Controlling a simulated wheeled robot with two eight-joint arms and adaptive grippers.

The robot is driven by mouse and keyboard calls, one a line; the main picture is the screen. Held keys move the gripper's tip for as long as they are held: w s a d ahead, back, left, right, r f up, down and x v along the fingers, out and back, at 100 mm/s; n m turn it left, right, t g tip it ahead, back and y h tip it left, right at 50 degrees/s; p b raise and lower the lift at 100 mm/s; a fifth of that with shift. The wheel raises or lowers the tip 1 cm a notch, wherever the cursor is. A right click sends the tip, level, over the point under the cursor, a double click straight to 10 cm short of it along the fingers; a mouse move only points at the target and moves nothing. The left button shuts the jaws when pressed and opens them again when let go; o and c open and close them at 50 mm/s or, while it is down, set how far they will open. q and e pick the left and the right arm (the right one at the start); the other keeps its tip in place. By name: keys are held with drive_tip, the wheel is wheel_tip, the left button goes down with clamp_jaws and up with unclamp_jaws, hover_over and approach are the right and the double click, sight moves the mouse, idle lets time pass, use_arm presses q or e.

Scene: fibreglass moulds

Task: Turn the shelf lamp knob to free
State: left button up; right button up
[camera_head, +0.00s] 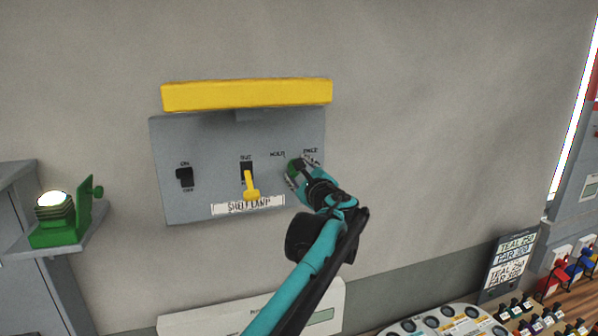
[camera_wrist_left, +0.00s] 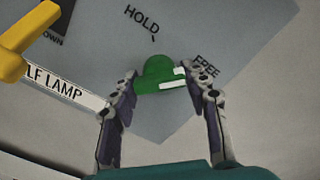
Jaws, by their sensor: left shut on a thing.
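The green knob (camera_head: 292,174) sits at the right end of the grey shelf lamp panel (camera_head: 210,135), below the HOLD and FREE labels. My left gripper (camera_head: 304,172) reaches it from below right. In the left wrist view the knob (camera_wrist_left: 155,75) is between the two fingers of the gripper (camera_wrist_left: 163,84), which is shut on it. White marks show on the knob's right side, towards FREE; its exact setting is hard to tell. In the head view the fingers partly cover the knob. My right gripper is not in view.
A yellow lever (camera_head: 250,185) and a black ON/OFF switch (camera_head: 184,177) are left of the knob. A yellow hood (camera_head: 247,95) juts out above the panel. A green lamp device (camera_head: 55,220) stands at far left.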

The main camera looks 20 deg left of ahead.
use_arm(q)
drive_tip(key=shift+m, duration=0.3)
drive_tip(key=o, duration=1.2)
drive_tip(key=shift+c, duration=0.2)
drive_tip(key=v, duration=1.2)
drive_tip(key=shift+f, duration=0.15)
